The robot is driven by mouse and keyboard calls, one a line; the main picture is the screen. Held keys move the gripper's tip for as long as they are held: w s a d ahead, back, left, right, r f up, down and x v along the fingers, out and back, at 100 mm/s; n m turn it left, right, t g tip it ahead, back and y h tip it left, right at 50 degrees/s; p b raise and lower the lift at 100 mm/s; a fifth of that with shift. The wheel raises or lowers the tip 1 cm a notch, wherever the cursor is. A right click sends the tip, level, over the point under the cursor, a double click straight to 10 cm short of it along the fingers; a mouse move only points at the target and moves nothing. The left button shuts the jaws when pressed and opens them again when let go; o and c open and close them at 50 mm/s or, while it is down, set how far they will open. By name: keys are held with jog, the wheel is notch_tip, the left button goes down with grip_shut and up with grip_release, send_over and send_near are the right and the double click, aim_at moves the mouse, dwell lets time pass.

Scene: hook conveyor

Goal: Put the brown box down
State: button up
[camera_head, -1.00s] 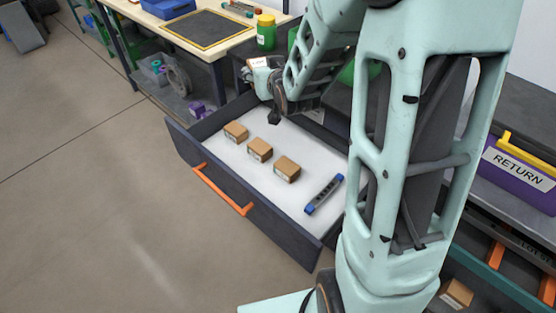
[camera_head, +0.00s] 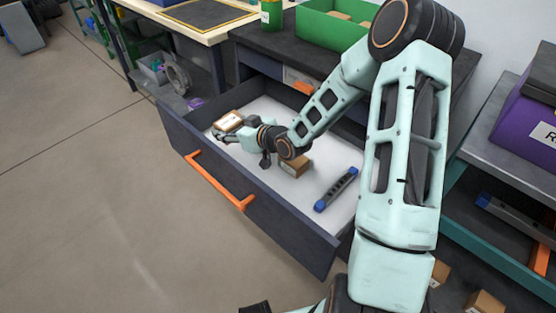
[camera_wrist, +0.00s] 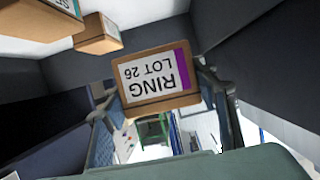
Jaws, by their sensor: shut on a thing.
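My gripper (camera_head: 226,133) is inside the open drawer (camera_head: 262,218), near its left end. It is shut on a brown box (camera_head: 229,120) with a white label. In the wrist view the held box (camera_wrist: 158,97) shows a label reading RING LOT 26, upside down, with a purple stripe, and a finger on each side. Whether its underside touches the drawer floor I cannot tell. Another brown box (camera_head: 294,166) sits on the white drawer floor, partly behind my arm.
A dark bar with blue ends (camera_head: 336,189) lies in the drawer's right part. The drawer's orange handle (camera_head: 215,180) faces the open floor. A green bin (camera_head: 330,27) stands on the dark bench above. A purple RETURN bin (camera_head: 528,120) is at right.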

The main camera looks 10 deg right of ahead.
notch_tip(320, 180, down, 10)
jog(key=shift+r+b, duration=0.1)
jog(key=shift+b, duration=1.05)
jog(key=shift+f, duration=0.25)
jog(key=o, duration=1.2)
jog(key=shift+r, duration=0.1)
jog(key=shift+r, duration=0.1)
jog(key=shift+r, duration=0.2)
jog(key=p+v, duration=0.2)
jog(key=v, duration=1)
jog(key=shift+f, duration=0.15)
